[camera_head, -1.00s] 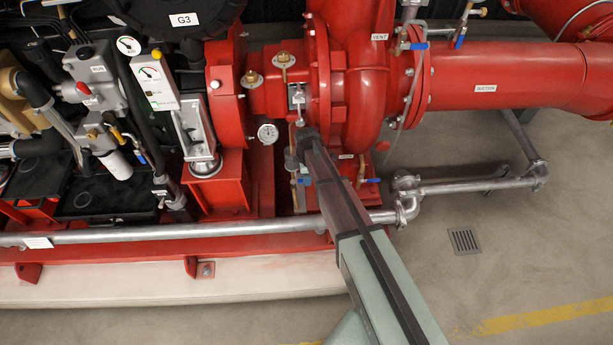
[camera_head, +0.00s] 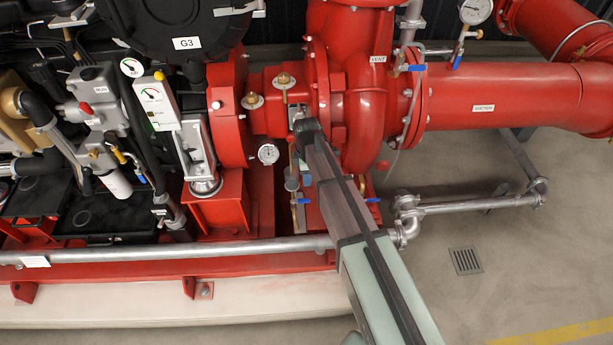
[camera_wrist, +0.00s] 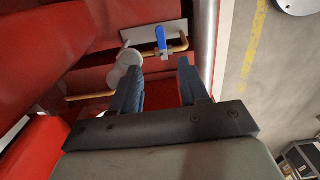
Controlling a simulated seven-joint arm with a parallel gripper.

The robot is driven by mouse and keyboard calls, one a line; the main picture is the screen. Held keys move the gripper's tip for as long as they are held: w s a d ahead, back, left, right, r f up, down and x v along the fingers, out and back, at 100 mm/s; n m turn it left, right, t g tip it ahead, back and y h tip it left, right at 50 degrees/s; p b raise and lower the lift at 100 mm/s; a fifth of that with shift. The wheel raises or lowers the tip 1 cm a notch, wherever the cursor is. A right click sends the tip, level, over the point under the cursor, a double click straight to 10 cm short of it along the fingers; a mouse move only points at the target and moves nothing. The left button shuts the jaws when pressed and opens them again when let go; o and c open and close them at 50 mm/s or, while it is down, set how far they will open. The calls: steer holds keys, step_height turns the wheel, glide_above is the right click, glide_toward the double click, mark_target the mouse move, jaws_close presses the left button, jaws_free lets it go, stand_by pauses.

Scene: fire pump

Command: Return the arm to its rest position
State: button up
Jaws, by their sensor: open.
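My arm (camera_head: 352,205) reaches from the bottom right up to the red pump (camera_head: 362,120) in the head view. Its far end overlaps the pump's lower front, and the fingers cannot be made out there. In the wrist view my gripper (camera_wrist: 159,68) has its two dark blue fingers apart, with nothing seen held between them. A blue-handled valve (camera_wrist: 161,38) on a brass pipe lies beyond the fingertips. A pale grey round part (camera_wrist: 125,70) shows right beside the left finger; I cannot tell whether they touch.
A grey pipe (camera_head: 170,248) runs along the front of the red base. The suction pipe (camera_head: 500,97) extends right. Open floor with a drain grate (camera_head: 466,260) lies at the lower right.

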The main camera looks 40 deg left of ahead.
stand_by(0.5)
steer(key=s+d+f+m+g, duration=0.1)
steer(key=d+f+m, duration=0.5)
steer(key=d, duration=0.7)
steer(key=d+f+m+g+h, duration=0.1)
steer(key=d+f+m, duration=0.45)
steer(key=d, duration=0.75)
steer(key=s+d+f+m+g, duration=0.1)
steer(key=d+f+m, duration=0.2)
steer(key=d+f, duration=0.8)
steer(key=s+d+f+m+g+y, duration=0.1)
steer(key=s+d+m+g, duration=0.2)
steer(key=s+d+m, duration=1)
steer(key=s+d, duration=0.7)
steer(key=d, duration=0.4)
steer(key=shift+s+d+f+g, duration=0.2)
steer(key=shift+s+f+g, duration=0.15)
steer(key=shift+s+g, duration=0.05)
